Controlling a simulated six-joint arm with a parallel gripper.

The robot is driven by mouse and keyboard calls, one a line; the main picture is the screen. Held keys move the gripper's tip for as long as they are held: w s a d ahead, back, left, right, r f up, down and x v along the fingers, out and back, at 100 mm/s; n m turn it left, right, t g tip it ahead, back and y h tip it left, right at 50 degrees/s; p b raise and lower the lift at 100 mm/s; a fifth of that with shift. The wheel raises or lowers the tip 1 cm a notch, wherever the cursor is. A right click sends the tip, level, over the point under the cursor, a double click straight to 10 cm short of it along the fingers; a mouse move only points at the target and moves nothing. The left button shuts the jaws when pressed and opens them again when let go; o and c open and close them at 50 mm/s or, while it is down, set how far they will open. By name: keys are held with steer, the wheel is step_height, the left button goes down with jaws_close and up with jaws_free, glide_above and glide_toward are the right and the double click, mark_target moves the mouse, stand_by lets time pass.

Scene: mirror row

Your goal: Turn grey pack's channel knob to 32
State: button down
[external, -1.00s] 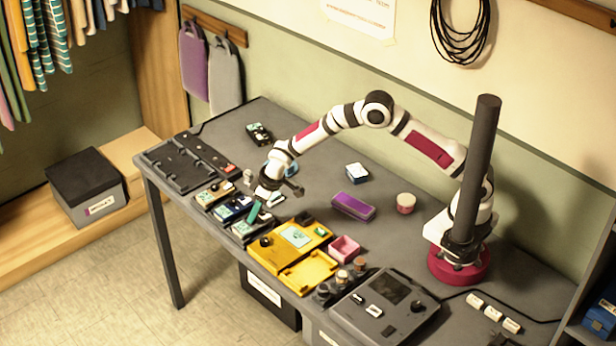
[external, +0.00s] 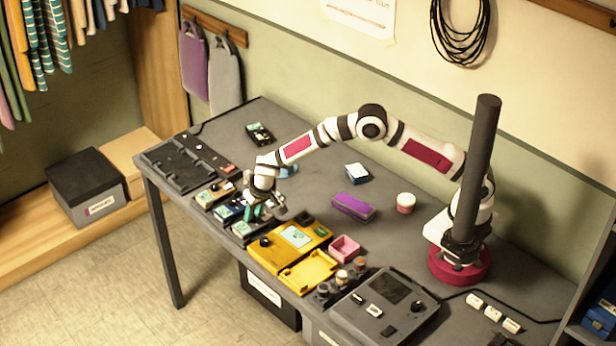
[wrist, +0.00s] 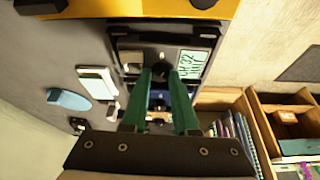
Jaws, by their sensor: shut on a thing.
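The grey pack (external: 241,231) stands near the table's front edge, in a row with other packs. In the wrist view the grey pack (wrist: 131,42) has a pale green screen (wrist: 195,63) that seems to read CH 32; a second line below it is hard to read. My gripper (external: 252,212) is over the pack, pointing down. In the wrist view its green fingers (wrist: 163,74) are closed around the dark channel knob (wrist: 160,70), which is partly hidden between the fingertips. The knob's pointer cannot be made out.
A blue pack (external: 228,211) and a light-topped pack (external: 212,194) stand left of the grey pack. A yellow unit (external: 268,258) is close on its right. A pink box (external: 345,248) and a purple case (external: 353,207) lie farther right. The table behind is mostly open.

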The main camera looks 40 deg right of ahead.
stand_by(0.4)
steer(key=c, duration=0.7)
jaws_free()
steer(key=shift+o, duration=0.2)
steer(key=v, duration=1.5)
steer(key=shift+r, duration=0.35)
steer(key=shift+s, duration=0.1)
